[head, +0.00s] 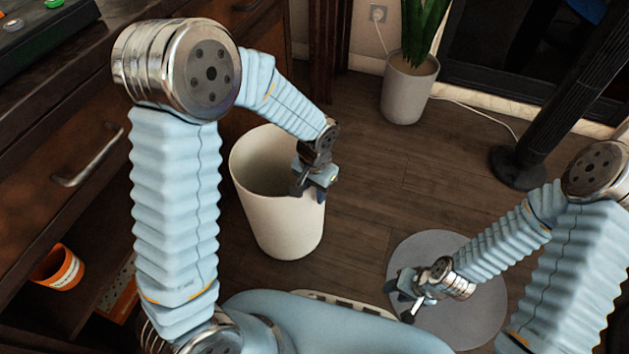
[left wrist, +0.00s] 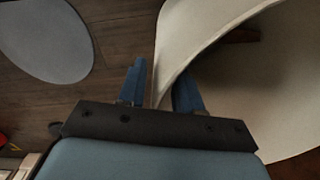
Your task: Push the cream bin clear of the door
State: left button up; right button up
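The cream bin (head: 283,222) stands upright on the wood floor, close to the dark wooden cabinet front at left. In the left wrist view, the two blue fingers (left wrist: 160,90) are apart, on either side of the bin wall (left wrist: 180,45), with a narrow gap beside the outer finger. My right gripper (head: 405,296) is open and empty, above a grey round mat (head: 465,285). Which door is meant I cannot tell.
A potted plant (head: 409,88) stands behind, near the wall. A black stand with a round base (head: 518,168) is at the right, with a white cord on the floor. The floor (head: 370,185) right of the bin is clear. An orange pot (head: 58,268) sits low at left.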

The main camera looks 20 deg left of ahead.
pick_arm(q)
jog(key=shift+f, duration=0.35)
jog(key=shift+c, duration=0.2)
grip_shut()
dwell(1.1)
